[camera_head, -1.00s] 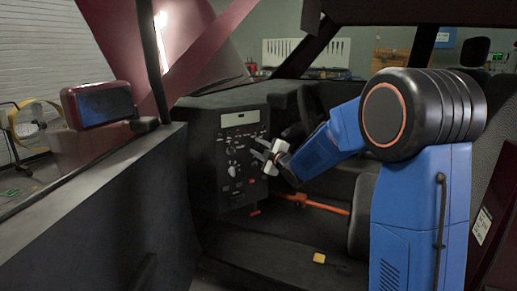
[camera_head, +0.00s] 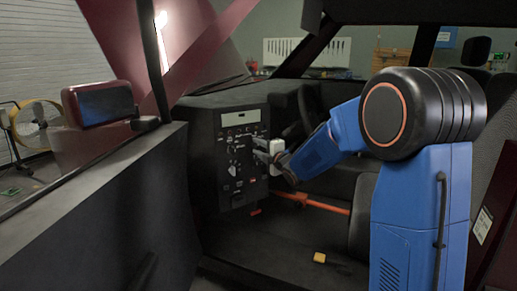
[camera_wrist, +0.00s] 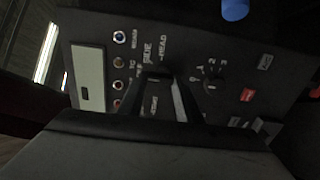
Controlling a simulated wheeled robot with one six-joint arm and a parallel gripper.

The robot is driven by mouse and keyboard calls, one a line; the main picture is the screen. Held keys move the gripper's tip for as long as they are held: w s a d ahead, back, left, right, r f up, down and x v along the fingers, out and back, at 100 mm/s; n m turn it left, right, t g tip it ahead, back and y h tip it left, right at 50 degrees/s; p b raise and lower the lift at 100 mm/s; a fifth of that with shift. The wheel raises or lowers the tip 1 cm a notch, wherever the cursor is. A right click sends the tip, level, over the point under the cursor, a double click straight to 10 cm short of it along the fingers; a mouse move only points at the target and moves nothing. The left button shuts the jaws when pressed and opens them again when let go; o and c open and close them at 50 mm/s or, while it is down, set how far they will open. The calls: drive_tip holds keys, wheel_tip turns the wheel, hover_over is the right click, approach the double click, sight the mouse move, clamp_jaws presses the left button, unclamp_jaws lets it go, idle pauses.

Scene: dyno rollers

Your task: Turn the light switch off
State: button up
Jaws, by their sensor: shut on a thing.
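The black control panel (camera_head: 226,180) stands on the dashboard, left of my gripper. My gripper (camera_head: 262,150) reaches its right part, with the fingertips at the panel face. In the wrist view my gripper's dark fingers (camera_wrist: 163,90) are closed at a spot beside the printed words SIDE and HEAD. They are shut on the light switch, which is mostly hidden between and behind them. Its exact position cannot be read.
The wrist view shows a rotary dial (camera_wrist: 213,82) marked with numbers, a red button (camera_wrist: 248,95), small toggles (camera_wrist: 119,62) and a display (camera_wrist: 88,76) close around the fingers. An orange-red bar (camera_head: 322,206) and a yellow block (camera_head: 319,257) lie lower in the cab.

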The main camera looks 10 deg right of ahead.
drive_tip(key=shift+f, duration=0.1)
drive_tip(key=o, duration=1)
drive_tip(key=shift+o, duration=0.2)
drive_tip(key=v, duration=1.7)
drive_tip(key=shift+s, duration=0.2)
